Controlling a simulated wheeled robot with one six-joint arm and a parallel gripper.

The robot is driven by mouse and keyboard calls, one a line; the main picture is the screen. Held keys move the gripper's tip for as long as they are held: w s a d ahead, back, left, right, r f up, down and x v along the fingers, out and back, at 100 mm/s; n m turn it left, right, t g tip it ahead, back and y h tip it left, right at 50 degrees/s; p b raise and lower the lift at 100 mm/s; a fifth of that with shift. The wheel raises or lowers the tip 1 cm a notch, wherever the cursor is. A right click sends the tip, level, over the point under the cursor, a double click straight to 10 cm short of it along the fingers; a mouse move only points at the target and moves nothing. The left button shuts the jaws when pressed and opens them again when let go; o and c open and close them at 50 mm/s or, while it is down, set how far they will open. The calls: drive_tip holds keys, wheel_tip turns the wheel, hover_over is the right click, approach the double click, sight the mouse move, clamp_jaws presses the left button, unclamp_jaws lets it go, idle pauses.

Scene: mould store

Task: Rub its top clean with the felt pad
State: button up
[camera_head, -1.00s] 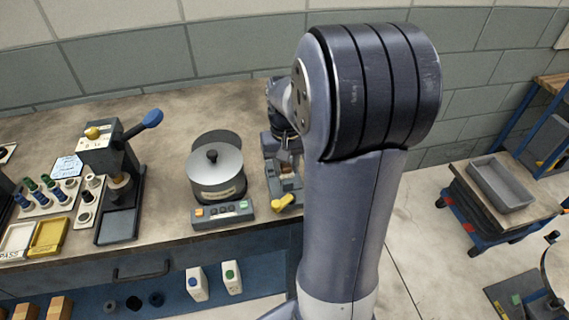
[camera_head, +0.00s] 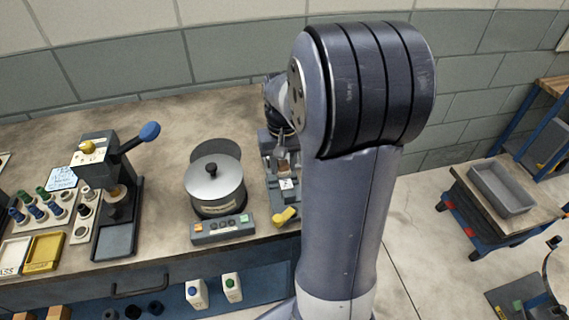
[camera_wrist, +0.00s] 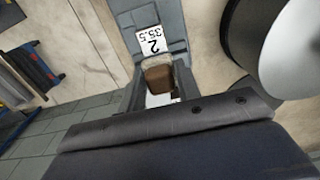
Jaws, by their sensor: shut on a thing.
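My gripper (camera_head: 284,157) is shut on a small brown block (camera_head: 284,167), which looks like the felt pad. In the wrist view the block (camera_wrist: 158,76) sits between the two fingertips (camera_wrist: 158,88), with a pale patch behind it. The block is over the grey vise-like fixture (camera_head: 284,198), which has a yellow handle (camera_head: 285,215) at its front. A white label (camera_wrist: 149,40) reading "2" and "35.5" shows on a grey face just beyond the block. I cannot tell if the block touches the surface beneath. Dirt cannot be made out.
A round pot-like device (camera_head: 216,188) with a black knob and control panel stands close left of the fixture. A cart with a grey tray (camera_head: 502,188) is at right.

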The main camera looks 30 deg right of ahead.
drive_tip(key=shift+s+a+r+p, duration=0.1)
drive_tip(key=shift+s+r+p, duration=0.05)
drive_tip(key=shift+r, duration=0.4)
drive_tip(key=shift+s+r+p, duration=0.1)
drive_tip(key=shift+r+p, duration=0.05)
drive_tip(key=shift+r, duration=0.4)
drive_tip(key=shift+w+r+p, duration=0.15)
drive_tip(key=shift+r+p, duration=0.5)
drive_tip(key=shift+p, duration=0.05)
wheel_tip(320, 180, up, 4)
drive_tip(key=p, duration=0.3)
drive_tip(key=shift+f, duration=0.2)
drive_tip(key=shift+f, duration=0.1)
